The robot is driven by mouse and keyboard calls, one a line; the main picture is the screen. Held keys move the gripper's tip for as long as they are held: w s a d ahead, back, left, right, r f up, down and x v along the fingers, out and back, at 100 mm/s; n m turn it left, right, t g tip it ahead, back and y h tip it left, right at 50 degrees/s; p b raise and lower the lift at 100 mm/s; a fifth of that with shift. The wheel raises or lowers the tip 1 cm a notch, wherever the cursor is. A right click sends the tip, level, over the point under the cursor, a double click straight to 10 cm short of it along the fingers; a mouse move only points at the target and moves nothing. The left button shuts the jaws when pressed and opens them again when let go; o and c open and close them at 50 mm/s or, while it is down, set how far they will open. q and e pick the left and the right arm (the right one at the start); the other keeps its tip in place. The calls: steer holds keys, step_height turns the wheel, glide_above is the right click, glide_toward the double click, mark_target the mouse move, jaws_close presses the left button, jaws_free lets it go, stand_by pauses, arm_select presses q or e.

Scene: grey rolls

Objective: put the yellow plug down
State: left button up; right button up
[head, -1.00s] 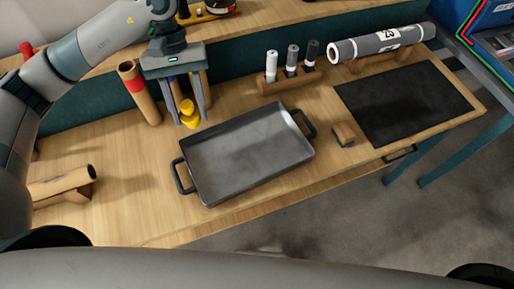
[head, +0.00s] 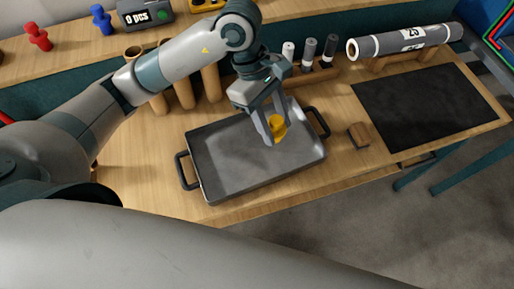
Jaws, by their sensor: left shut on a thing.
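The yellow plug (head: 278,126) is between the fingers of my left gripper (head: 270,130) in the head view. The gripper is shut on it and points down over the right part of the grey tray (head: 225,170). The plug appears over the tray floor; I cannot tell whether it touches it. The fingers hide part of the plug. My right gripper is not in view.
A grey roll (head: 405,41) lies on a wooden cradle at the back right. A black mat (head: 425,105) and a small wooden block (head: 358,135) are right of the tray. Several marker-like cylinders (head: 309,50) stand behind it. Red (head: 38,36) and blue (head: 102,19) plugs stand on the back shelf.

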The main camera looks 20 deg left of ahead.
arm_select(q)
steer(key=s+d+n+t+b, duration=0.1)
steer(key=s+d+n+t, duration=0.1)
steer(key=d+n, duration=0.4)
steer(key=shift+r+n+t, duration=0.4)
steer(key=shift+n+t, duration=0.1)
steer(key=shift+n, duration=0.3)
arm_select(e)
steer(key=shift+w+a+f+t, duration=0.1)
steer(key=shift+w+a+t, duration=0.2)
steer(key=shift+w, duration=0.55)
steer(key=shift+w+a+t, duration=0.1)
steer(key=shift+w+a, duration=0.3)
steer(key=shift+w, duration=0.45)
arm_select(q)
steer(key=w+a+f+p, duration=0.2)
steer(key=a+f, duration=0.5)
steer(key=a, duration=0.4)
steer(key=shift+w+a+p, duration=0.2)
steer(key=shift+w+p, duration=0.2)
steer(key=shift+w, duration=0.05)
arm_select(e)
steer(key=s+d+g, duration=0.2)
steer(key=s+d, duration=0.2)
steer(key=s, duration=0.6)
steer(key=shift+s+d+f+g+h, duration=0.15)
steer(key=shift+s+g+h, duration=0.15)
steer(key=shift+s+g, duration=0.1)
